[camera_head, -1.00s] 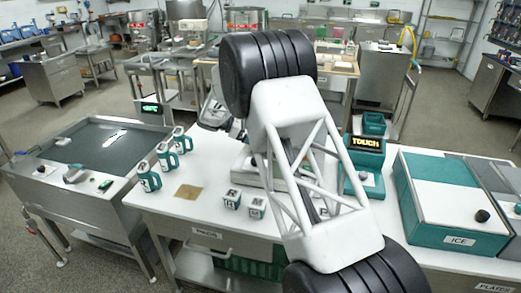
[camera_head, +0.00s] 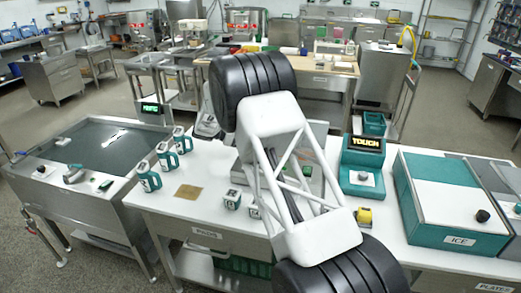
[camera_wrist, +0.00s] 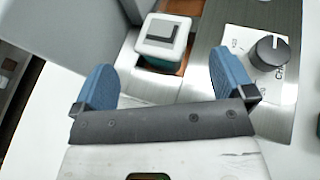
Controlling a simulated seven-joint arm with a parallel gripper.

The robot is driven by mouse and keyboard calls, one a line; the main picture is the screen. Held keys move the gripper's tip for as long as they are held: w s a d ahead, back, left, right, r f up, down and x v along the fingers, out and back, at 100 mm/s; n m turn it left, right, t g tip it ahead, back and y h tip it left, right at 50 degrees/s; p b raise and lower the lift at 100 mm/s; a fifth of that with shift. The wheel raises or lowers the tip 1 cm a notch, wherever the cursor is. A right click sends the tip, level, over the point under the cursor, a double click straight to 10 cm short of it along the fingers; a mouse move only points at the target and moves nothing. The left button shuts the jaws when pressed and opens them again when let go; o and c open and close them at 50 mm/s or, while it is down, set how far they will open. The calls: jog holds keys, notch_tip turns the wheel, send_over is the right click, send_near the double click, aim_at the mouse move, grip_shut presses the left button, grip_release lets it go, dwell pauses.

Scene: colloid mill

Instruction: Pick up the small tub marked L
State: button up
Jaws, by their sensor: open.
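The small tub marked L (camera_wrist: 162,40) has a white lid with a dark L on it and a green body. In the wrist view it stands on a brownish patch on a brushed metal surface. My gripper (camera_wrist: 163,68) is open, with its blue fingers apart and nothing between them. The tub is just beyond the fingertips, between their lines, and does not appear to be touched. In the head view I cannot make out this tub or the fingers behind my arm.
A dial knob (camera_wrist: 268,52) sits on the metal panel close to the right finger. In the head view, a tub marked R (camera_head: 232,199), several green mugs (camera_head: 168,157), a yellow item (camera_head: 364,216) and the TOUCH unit (camera_head: 363,168) stand on the white table.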

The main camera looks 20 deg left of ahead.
jog(key=shift+w+d+f, duration=0.2)
jog(key=shift+d, duration=0.2)
jog(key=shift+d, duration=0.1)
jog(key=shift+s+x, duration=0.2)
jog(key=shift+x, duration=2.3)
jog(key=shift+f, duration=0.1)
jog(key=c, duration=1)
notch_tip(320, 180, up, 18)
